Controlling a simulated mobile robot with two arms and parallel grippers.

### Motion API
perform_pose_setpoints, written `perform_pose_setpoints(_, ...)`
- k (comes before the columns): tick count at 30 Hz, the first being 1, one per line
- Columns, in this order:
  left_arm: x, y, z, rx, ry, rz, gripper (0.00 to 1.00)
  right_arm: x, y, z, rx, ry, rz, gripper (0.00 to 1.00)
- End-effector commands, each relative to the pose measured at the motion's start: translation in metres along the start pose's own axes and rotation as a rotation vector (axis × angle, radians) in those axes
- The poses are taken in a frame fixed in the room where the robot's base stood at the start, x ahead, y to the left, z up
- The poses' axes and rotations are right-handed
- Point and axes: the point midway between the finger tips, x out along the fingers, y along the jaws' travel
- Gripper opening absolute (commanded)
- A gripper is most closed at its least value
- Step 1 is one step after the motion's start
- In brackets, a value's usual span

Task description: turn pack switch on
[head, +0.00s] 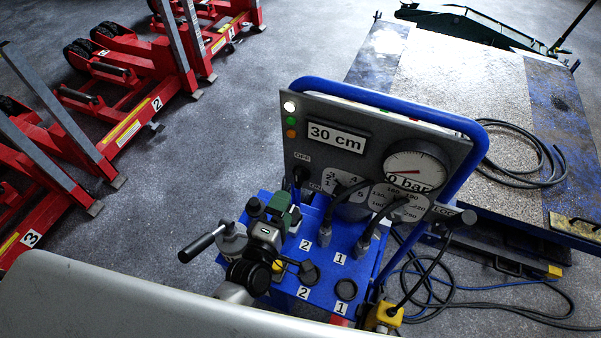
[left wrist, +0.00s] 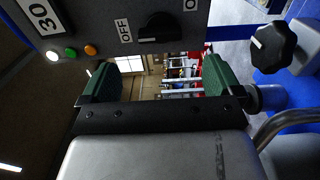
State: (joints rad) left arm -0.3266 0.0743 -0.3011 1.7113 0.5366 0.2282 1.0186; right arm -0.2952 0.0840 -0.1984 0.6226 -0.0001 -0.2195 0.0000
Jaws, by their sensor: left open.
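The pack switch is a black rotary knob (head: 299,174) on the lower left of the grey panel (head: 440,140), between the OFF and ON labels. In the left wrist view the knob (left wrist: 163,28) lies just beyond the fingertips, its white mark on the OFF side. My left gripper (head: 282,208) is open with green finger pads, below the knob in the head view. The gap between its fingers (left wrist: 168,76) is empty in the left wrist view. I see no contact with the knob. My right gripper is not in view.
The panel carries a 30 cm display (head: 337,136), a 0 bar gauge (head: 414,168) and a bright white lamp (head: 289,106). A blue tube frame (head: 478,165) edges it. Another black knob (left wrist: 272,48) is right of the fingers. Red jacks (head: 120,120) stand left.

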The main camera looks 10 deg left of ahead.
Motion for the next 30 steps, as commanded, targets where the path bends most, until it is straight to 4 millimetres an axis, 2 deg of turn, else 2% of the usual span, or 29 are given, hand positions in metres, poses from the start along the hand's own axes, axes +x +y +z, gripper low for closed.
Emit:
perform_pose_setpoints(6, 0.043, 0.003, 0.0, 0.001, 0.001, 0.002, 0.94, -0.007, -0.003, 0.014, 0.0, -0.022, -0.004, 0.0)
perform_pose_setpoints(12, 0.076, 0.001, 0.0, 0.0, 0.0, 0.001, 0.94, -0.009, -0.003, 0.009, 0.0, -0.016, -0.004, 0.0)
perform_pose_setpoints(15, 0.087, 0.001, 0.0, 0.001, 0.0, 0.001, 0.94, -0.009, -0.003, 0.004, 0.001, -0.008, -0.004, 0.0)
perform_pose_setpoints(20, 0.094, 0.001, 0.0, 0.002, 0.0, 0.0, 0.94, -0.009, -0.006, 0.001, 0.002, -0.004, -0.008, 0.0)
perform_pose_setpoints(27, 0.095, 0.0, 0.0, 0.001, 0.0, -0.001, 0.94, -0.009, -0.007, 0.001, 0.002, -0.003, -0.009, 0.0)
perform_pose_setpoints(30, 0.095, 0.0, 0.0, 0.001, 0.0, -0.001, 0.8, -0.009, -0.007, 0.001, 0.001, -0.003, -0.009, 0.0)
